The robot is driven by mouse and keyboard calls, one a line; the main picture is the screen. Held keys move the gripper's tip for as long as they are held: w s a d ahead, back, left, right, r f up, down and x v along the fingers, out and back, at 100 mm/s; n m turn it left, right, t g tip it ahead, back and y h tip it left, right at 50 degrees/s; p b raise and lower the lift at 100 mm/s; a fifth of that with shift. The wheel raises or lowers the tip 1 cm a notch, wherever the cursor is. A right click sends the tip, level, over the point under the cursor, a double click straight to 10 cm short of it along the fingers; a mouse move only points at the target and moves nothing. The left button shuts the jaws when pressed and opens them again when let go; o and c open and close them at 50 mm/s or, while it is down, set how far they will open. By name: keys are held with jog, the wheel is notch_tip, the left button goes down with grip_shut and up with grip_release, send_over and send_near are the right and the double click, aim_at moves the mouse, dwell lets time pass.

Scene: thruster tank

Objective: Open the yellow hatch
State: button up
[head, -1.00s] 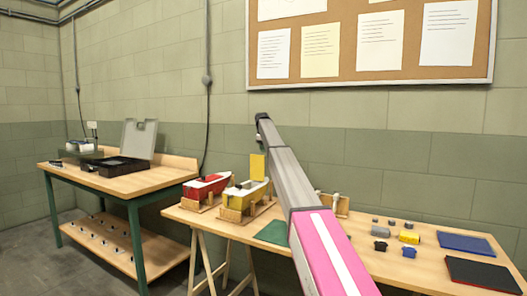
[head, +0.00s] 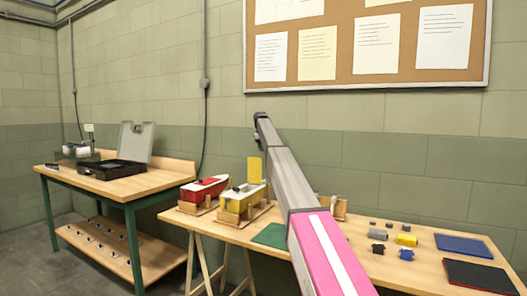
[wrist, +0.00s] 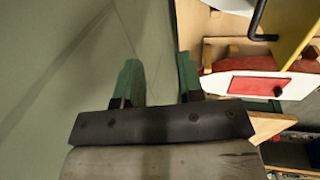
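The yellow boat (head: 246,201) sits on a wooden cradle at the left end of the near table. The yellow hatch (head: 255,169) is a flat panel that stands upright above its deck. A yellow panel, which looks like this hatch, shows at the upper right of the wrist view (wrist: 292,30). My gripper (wrist: 158,80) has its two green fingers apart with nothing between them. It is up by the wall, above the boats in the head view, and does not touch the hatch.
A red and white boat (head: 203,188) stands left of the yellow one and shows in the wrist view (wrist: 258,88). A black bent rod (wrist: 262,22) is near it. Small parts, a blue mat (head: 463,245) and a black mat (head: 481,275) lie at the right. A workbench (head: 120,185) stands at the left.

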jog(key=v, duration=0.9)
jog(key=shift+r, duration=0.1)
